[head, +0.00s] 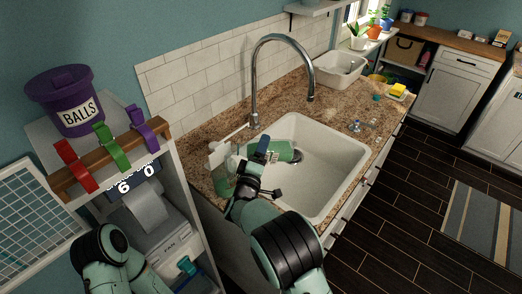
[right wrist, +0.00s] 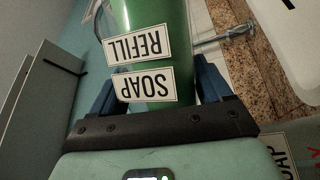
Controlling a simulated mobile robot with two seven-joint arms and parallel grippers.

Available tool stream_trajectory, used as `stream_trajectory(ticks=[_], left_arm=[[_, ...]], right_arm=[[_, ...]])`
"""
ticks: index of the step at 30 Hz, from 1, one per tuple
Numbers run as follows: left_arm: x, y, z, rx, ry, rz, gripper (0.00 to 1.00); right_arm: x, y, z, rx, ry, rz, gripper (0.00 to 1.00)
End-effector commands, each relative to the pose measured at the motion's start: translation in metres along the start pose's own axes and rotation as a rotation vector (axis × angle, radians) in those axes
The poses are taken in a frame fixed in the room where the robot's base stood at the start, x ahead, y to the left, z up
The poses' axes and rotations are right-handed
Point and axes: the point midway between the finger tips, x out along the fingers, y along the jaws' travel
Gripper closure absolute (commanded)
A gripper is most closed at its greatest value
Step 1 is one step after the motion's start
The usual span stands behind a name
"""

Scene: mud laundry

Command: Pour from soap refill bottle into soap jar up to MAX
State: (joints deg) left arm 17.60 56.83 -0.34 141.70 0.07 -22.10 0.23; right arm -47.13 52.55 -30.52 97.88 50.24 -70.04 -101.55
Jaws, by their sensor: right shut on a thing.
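The green soap refill bottle (head: 284,151) is held over the left part of the sink in the head view, lying nearly on its side. In the right wrist view the bottle (right wrist: 152,45) fills the space between the blue fingers, its "SOAP REFILL" label upside down. My right gripper (head: 264,148) is shut on it. The soap jar (head: 222,183), clear with green in it, stands on the counter left of the sink, partly behind my right arm. Its MAX mark and exact fill level are too small to read. My left arm shows at lower left; its gripper is not visible.
The white sink (head: 335,165) and its tall tap (head: 254,90) are beside the bottle. A shelf unit with a purple "BALLS" bucket (head: 62,98) and coloured clips stands at left. A white basin (head: 341,68) and a yellow sponge (head: 398,89) are at the back.

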Motion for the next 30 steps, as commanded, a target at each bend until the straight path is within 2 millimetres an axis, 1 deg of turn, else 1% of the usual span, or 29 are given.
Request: stream_trajectory(ticks=[30], left_arm=[[0.0000, 0.0000, -0.0001, 0.000, 0.000, 0.000, 0.57]], right_arm=[[0.0012, 0.0056, -0.0015, -0.044, 0.013, 0.022, 0.68]])
